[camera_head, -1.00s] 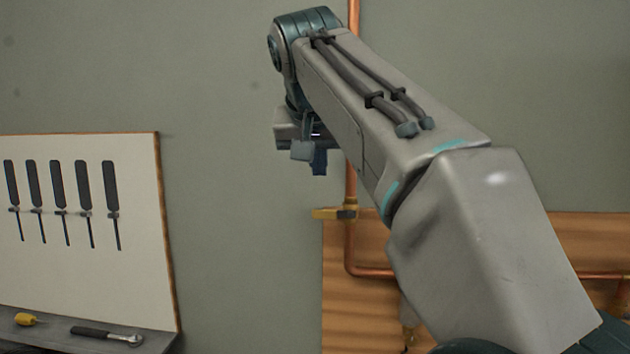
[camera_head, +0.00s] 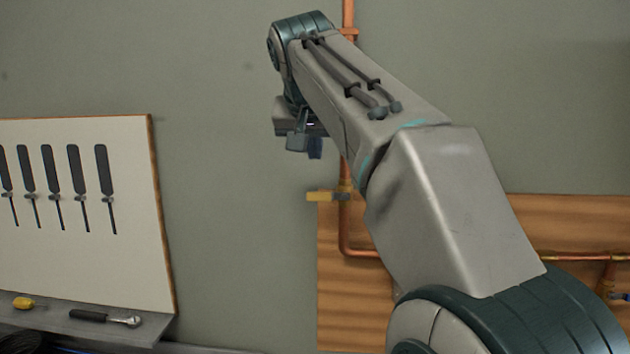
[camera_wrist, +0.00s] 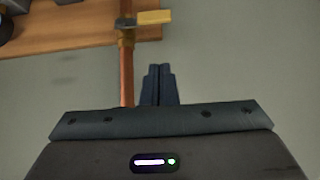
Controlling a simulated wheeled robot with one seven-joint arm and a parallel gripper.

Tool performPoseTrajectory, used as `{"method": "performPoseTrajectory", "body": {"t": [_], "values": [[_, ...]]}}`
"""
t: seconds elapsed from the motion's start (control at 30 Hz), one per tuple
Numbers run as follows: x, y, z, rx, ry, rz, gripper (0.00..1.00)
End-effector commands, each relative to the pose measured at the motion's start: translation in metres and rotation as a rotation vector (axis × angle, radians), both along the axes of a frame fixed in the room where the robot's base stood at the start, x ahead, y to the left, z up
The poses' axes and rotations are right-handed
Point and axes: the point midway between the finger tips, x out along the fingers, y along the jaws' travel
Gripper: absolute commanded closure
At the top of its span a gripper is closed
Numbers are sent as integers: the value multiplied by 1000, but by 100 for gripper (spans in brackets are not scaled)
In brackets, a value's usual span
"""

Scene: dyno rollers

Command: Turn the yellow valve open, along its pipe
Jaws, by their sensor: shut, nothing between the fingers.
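The yellow valve handle (camera_head: 323,196) sticks out to the left from the upright copper pipe (camera_head: 345,226), across it, in the head view. In the wrist view the handle (camera_wrist: 154,17) points right from the pipe (camera_wrist: 127,75). My gripper (camera_head: 315,150) is a little above the handle in the head view, apart from it. Its two dark fingers are closed together with nothing between them, and the wrist view shows their tips (camera_wrist: 158,70) beside the pipe, short of the handle. My arm hides part of the pipe.
A wooden board (camera_head: 340,315) backs the lower pipework, and a copper pipe (camera_head: 575,258) runs right. At left, a pale tool panel (camera_head: 90,265) stands above a grey shelf (camera_head: 150,328) with a wrench (camera_head: 105,318) and a yellow-handled tool (camera_head: 24,302). The wall between is bare.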

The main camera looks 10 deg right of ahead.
Motion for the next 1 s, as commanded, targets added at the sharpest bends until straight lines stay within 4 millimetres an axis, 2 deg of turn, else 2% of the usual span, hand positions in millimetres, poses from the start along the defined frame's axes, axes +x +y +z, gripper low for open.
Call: {"method": "performPoseTrajectory", "body": {"t": [0.17,0.4,0.63,1.0], "values": [[27,-9,-29,0,5,-1,100],[26,-9,-55,0,1,0,100],[26,-9,-66,0,0,-1,100],[26,-9,-67,-1,0,-1,100]]}}
